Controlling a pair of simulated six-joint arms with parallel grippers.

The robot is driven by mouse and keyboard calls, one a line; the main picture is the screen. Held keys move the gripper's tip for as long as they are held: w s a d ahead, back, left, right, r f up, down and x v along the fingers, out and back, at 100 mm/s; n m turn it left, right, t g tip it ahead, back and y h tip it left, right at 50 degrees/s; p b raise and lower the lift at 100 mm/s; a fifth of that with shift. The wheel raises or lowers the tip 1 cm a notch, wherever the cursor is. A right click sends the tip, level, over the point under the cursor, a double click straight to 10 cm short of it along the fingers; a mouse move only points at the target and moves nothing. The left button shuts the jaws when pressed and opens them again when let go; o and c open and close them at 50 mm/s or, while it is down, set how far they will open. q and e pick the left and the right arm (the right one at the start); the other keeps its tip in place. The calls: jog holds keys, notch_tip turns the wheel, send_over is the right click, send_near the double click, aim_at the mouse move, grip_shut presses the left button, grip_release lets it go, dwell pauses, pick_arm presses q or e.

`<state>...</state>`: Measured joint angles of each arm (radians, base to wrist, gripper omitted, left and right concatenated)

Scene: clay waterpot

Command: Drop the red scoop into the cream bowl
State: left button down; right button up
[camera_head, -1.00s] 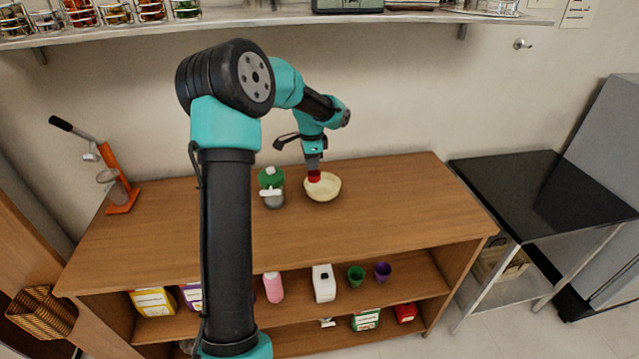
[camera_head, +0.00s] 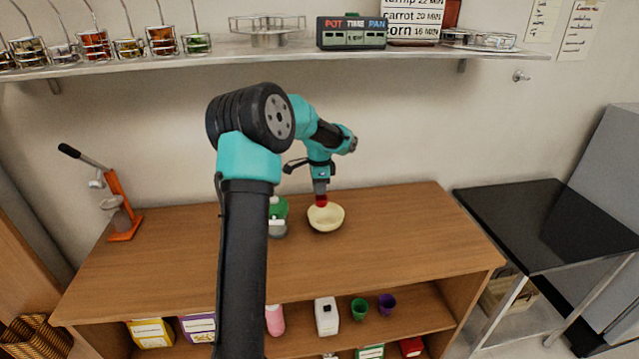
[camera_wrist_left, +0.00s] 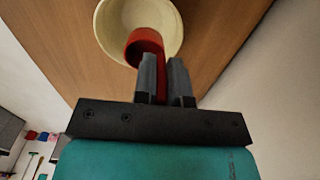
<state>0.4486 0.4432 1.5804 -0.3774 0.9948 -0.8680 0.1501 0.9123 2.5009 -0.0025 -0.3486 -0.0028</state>
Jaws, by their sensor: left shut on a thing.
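The cream bowl (camera_head: 327,219) stands on the wooden counter, right of the green-lidded container; it also shows in the left wrist view (camera_wrist_left: 112,30). My left gripper (camera_head: 321,192) is right over the bowl, pointing down. In the left wrist view its fingers (camera_wrist_left: 163,75) are shut on the red scoop (camera_wrist_left: 146,42). The scoop's cup overlaps the bowl's inside and near rim in that view. In the head view only a little of the red scoop (camera_head: 321,202) shows below the fingers. Whether it touches the bowl I cannot tell. My right gripper is not in view.
A container with a green lid (camera_head: 279,212) stands just left of the bowl, partly behind my arm. An orange press (camera_head: 121,207) is at the counter's left end. The counter's right part (camera_head: 410,235) is clear. A shelf (camera_head: 270,60) with jars hangs above.

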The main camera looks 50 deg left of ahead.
aim_at(320, 197)
pick_arm(q)
jog(key=shift+f, duration=2)
jog(key=c, duration=1.1)
grip_release()
jog(key=shift+r, duration=0.1)
notch_tip(320, 197, up, 17)
jog(key=shift+r, duration=0.15)
